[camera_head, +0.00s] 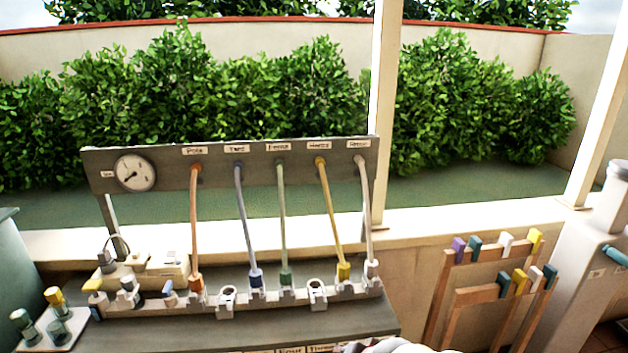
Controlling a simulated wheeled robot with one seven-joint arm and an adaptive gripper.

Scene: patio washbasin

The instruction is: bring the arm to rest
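My gripper is not in view. A white rounded shape with a little red shows at the bottom edge, right of centre; I cannot tell whether it is part of my arm. The grey panel (260,176) stands over the washbasin counter and carries a round dial (135,173). An orange hose (194,225), a blue-violet hose (245,225), a green hose (282,225), a yellow hose (331,220) and a white hose (365,215) hang from it. Their lower ends meet coloured connectors at the rail (260,306).
Two white ring-topped holders (227,300) on the rail have no hose. A small tray (60,338) with fittings is at the lower left. Wooden racks (445,290) with coloured clips stand at the right. A low wall (510,215) and hedges lie behind.

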